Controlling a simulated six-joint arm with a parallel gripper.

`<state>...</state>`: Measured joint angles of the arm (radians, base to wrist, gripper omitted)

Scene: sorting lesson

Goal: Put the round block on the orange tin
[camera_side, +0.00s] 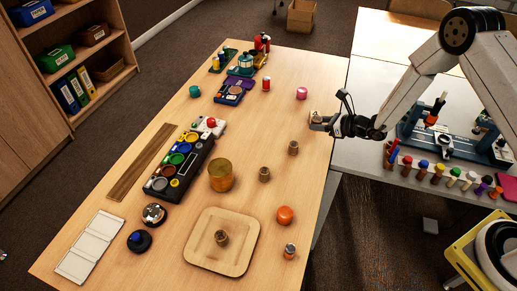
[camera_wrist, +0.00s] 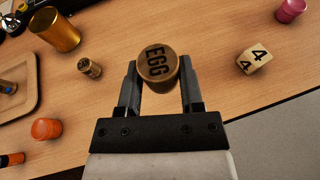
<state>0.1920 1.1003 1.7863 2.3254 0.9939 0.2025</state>
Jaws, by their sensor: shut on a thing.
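My gripper (camera_wrist: 158,84) is shut on a round wooden block (camera_wrist: 157,65) with EGG printed on its top; a jaw lies on each side. In the side view my gripper (camera_side: 319,120) is near the table's right edge; the block is too small there to tell clearly. The large golden-orange tin (camera_side: 221,177) stands left of and nearer the camera than my gripper. It also shows at upper left in the wrist view (camera_wrist: 55,30). Nothing shows on top of it. A small orange round thing (camera_side: 285,215) stands apart, right of the tray.
Small wooden pieces (camera_side: 264,174) (camera_side: 293,148) stand between gripper and tin. A cube marked 4 (camera_wrist: 254,61) and a pink piece (camera_wrist: 290,10) lie to the right in the wrist view. A square wooden tray (camera_side: 198,254) holds a small piece. A dark button panel (camera_side: 163,187) lies left of the tin.

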